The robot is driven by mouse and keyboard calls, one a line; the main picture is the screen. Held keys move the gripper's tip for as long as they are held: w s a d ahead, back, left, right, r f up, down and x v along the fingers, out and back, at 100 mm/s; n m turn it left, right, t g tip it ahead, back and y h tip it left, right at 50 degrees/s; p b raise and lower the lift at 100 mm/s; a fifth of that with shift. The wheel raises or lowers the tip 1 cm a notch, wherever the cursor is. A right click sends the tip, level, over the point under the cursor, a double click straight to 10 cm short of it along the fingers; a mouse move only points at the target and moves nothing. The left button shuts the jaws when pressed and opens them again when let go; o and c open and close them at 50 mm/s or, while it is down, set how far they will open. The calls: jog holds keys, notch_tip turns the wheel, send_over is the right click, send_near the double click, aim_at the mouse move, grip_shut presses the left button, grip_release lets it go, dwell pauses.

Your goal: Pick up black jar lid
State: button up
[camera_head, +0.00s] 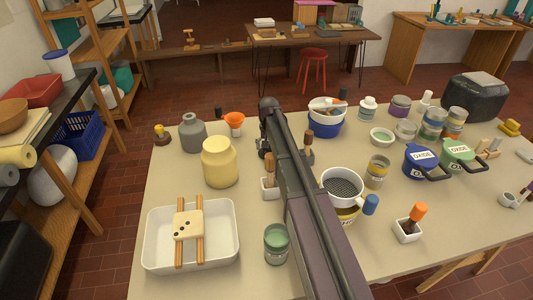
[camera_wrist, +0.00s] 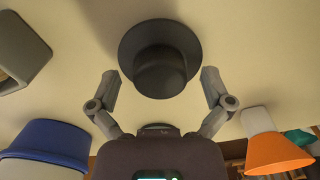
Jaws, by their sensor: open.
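The black jar lid (camera_wrist: 155,62), round with a wide brim and a raised knob, lies on the pale tabletop in the wrist view. My gripper (camera_wrist: 159,78) is open, with one finger on each side of the knob and visible gaps on both sides. Nothing is held. In the head view my gripper (camera_head: 264,147) is mostly behind my arm, between the orange funnel (camera_head: 233,120) and the blue-and-white bowl (camera_head: 326,124). I cannot make out the lid there.
The grey jar (camera_head: 193,134) and yellow jar (camera_head: 219,165) stand to the left. A white brush holder (camera_head: 269,190) stands close beside my arm, and a sieve (camera_head: 342,187) is to its right. Bare tabletop shows around the lid.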

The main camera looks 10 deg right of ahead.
jog(key=c, duration=1.1)
jog(key=shift+r, duration=0.1)
notch_tip(320, 180, up, 10)
jog(key=p, duration=1)
dwell(0.5)
notch_tip(320, 180, up, 14)
jog(key=p, duration=1.4)
